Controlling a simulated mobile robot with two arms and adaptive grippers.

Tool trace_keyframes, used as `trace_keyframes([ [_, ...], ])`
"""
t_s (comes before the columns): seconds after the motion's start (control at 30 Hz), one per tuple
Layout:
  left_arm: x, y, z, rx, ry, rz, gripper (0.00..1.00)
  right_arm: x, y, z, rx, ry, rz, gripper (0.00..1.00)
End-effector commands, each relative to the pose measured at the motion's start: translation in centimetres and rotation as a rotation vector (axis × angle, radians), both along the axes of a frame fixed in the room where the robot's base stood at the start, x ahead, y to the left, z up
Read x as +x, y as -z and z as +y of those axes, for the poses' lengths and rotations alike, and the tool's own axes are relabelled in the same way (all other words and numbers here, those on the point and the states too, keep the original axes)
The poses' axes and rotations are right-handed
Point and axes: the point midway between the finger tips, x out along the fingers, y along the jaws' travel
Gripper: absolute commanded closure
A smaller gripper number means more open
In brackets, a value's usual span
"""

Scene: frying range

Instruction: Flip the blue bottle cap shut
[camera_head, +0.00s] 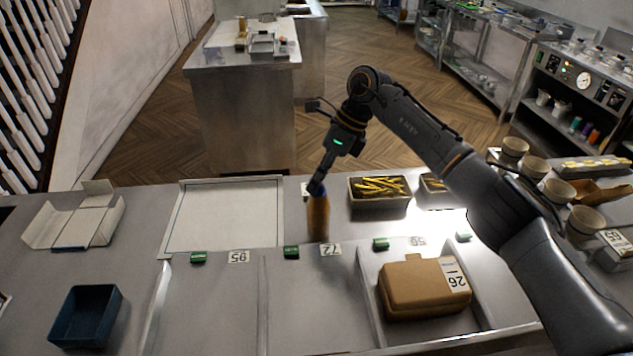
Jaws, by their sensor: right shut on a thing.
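An amber bottle (318,220) stands upright on the steel counter, near its middle. A small bit of blue shows at its top, which I take for the blue cap (317,194); most of it is hidden by my gripper. My right gripper (316,187) comes down from above, tilted, and is shut on the cap at the bottle's top. Whether the cap is open or closed is too small to tell. My left gripper is not in view.
Left of the bottle lies a white-framed panel (175,215), with an open carton (100,218) and a blue bin (66,338) farther left. A tray of fries (352,202) stands close on the right. A brown box (400,308) sits front right. Tags line the counter.

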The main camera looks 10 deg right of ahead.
Motion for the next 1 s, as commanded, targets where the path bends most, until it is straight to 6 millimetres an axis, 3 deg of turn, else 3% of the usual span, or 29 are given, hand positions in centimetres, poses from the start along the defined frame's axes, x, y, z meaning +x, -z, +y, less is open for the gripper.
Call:
trace_keyframes([
  [0.8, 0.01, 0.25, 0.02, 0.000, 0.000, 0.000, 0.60, 0.39, 0.13, -0.16, 0.039, -0.001, 0.098, 1.00],
  [0.83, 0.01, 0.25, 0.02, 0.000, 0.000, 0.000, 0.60, 0.39, 0.13, -0.16, 0.038, 0.000, 0.098, 0.88],
  [0.93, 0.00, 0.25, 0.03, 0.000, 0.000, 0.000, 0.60, 0.39, 0.13, -0.16, 0.038, 0.000, 0.098, 0.67],
  [1.0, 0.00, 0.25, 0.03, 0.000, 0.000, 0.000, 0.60, 0.39, 0.13, -0.16, 0.038, 0.000, 0.098, 0.66],
])
